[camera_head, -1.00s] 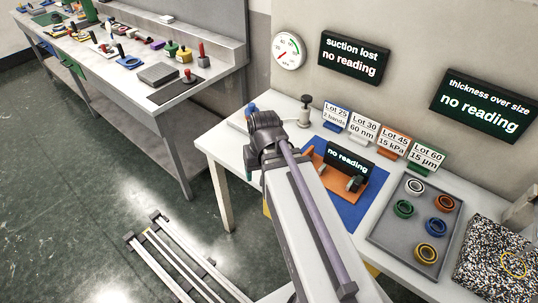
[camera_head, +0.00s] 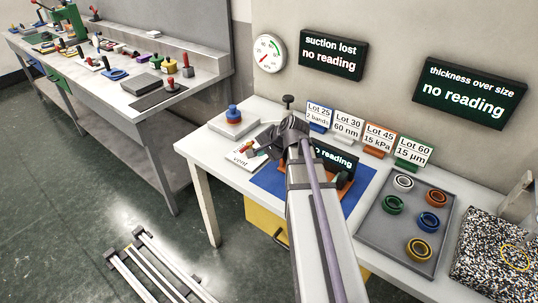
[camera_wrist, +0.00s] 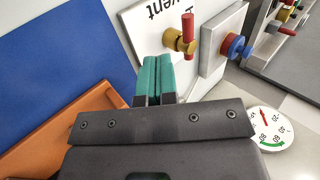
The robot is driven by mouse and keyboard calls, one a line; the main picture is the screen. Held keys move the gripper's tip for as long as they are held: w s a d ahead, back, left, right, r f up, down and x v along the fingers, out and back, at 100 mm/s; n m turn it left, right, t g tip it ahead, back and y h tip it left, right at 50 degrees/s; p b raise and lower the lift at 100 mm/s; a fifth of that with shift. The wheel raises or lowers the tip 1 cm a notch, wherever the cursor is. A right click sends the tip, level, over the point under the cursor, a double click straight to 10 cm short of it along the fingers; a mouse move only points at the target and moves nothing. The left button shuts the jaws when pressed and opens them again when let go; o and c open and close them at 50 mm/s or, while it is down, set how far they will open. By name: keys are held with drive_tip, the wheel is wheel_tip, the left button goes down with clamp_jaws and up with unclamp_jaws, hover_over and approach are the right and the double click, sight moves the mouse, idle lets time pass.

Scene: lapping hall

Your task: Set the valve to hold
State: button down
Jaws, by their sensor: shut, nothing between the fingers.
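The valve (camera_wrist: 182,40) has a brass body and a red lever. It sits on a white plate (camera_wrist: 148,35) marked "vent"; no "hold" mark is readable. In the wrist view the lever points to the picture's top, beside the word "vent". The plate (camera_head: 241,158) also shows in the head view, partly behind my arm. My gripper (camera_wrist: 153,78) has teal fingertips closed together and empty. In the wrist view they lie below and left of the valve, apart from it in the picture. In the head view my wrist hides the fingertips.
A blue knob on a grey block (camera_head: 234,115) stands beside the valve plate. A gauge (camera_head: 269,53) and dark screens (camera_head: 333,54) hang on the wall. Lot cards (camera_head: 348,127), a blue mat (camera_head: 268,181), an orange stand (camera_wrist: 75,130) and a ring tray (camera_head: 377,238) crowd the table.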

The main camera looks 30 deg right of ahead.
sight(247, 147)
drive_tip(key=w, duration=0.1)
drive_tip(key=w+a+f+b, duration=0.1)
drive_tip(key=w+f, duration=0.1)
drive_tip(key=w, duration=0.1)
drive_tip(key=shift+a+f, duration=0.25)
drive_tip(key=shift+w+a, duration=0.25)
drive_tip(key=shift+w, duration=0.4)
drive_tip(key=shift+a+m+h, duration=0.1)
drive_tip(key=shift+m+h, duration=0.2)
